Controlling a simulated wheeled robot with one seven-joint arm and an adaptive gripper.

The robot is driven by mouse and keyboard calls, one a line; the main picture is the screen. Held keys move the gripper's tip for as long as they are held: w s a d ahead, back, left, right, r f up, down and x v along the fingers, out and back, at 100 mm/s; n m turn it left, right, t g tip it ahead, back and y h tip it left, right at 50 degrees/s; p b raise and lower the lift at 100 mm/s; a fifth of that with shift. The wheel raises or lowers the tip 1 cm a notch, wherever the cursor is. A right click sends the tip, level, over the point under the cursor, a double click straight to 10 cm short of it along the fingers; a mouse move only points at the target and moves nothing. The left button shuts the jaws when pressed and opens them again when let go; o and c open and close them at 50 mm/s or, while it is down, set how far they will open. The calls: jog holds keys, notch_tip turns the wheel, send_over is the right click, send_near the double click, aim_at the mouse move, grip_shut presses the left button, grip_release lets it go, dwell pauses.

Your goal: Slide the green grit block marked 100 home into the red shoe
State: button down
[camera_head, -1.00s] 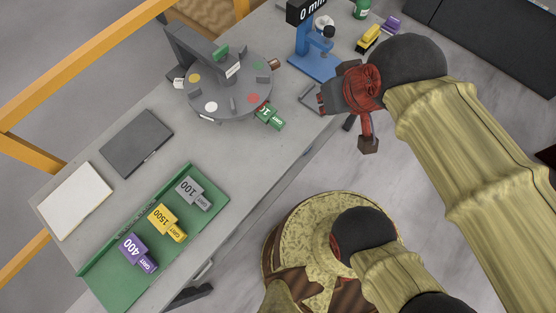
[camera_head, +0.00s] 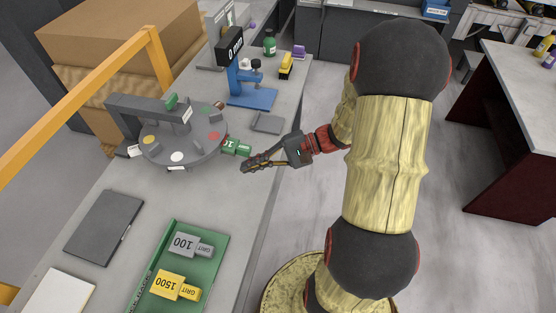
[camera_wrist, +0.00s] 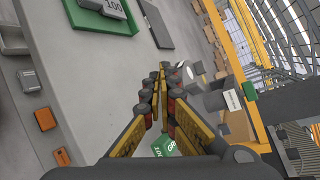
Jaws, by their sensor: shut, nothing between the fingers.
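The green grit block (camera_head: 236,147) sticks out from the rim of the grey round turntable (camera_head: 185,158), beside its red spot (camera_head: 214,136). Only part of its number shows. How deep it sits in the red shoe I cannot tell. In the wrist view the green block (camera_wrist: 165,146) shows low in the middle, partly hidden by my fingers. My gripper (camera_head: 246,165) is shut and empty, with its tips just in front of the block's outer end. Whether they touch it I cannot tell. The shut fingers (camera_wrist: 160,75) also show in the wrist view.
A green tray (camera_head: 207,270) holds a grey 100 block (camera_head: 190,244) and a yellow 1500 block (camera_head: 175,285). A dark flat plate (camera_head: 103,227) lies left of it. A blue stand (camera_head: 250,95) and a grey pad (camera_head: 267,123) are behind my gripper. The bench's right edge is close by.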

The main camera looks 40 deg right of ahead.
aim_at(247, 148)
jog(key=w+d+f+m+t, duration=0.1)
jog(key=d+f+m+t, duration=0.1)
jog(key=d, duration=0.2)
jog(key=w+d+f+m+t+h+b, duration=0.1)
jog(key=d+f+m+t, duration=0.1)
jog(key=d+t, duration=0.1)
jog(key=w+d+f+m+t, duration=0.1)
jog(key=d+f+m+t, duration=0.1)
jog(key=d, duration=0.2)
jog(key=shift+d+f+t+h, duration=0.3)
jog(key=shift+d+h, duration=0.05)
jog(key=shift+h, duration=0.05)
jog(key=shift+x, duration=2.8)
jog(key=shift+b+x, duration=0.35)
jog(key=shift+x, duration=2.1)
jog(key=shift+s, duration=0.1)
jog(key=v, duration=1.4)
jog(key=shift+s+d, duration=0.25)
jog(key=shift+d, duration=0.05)
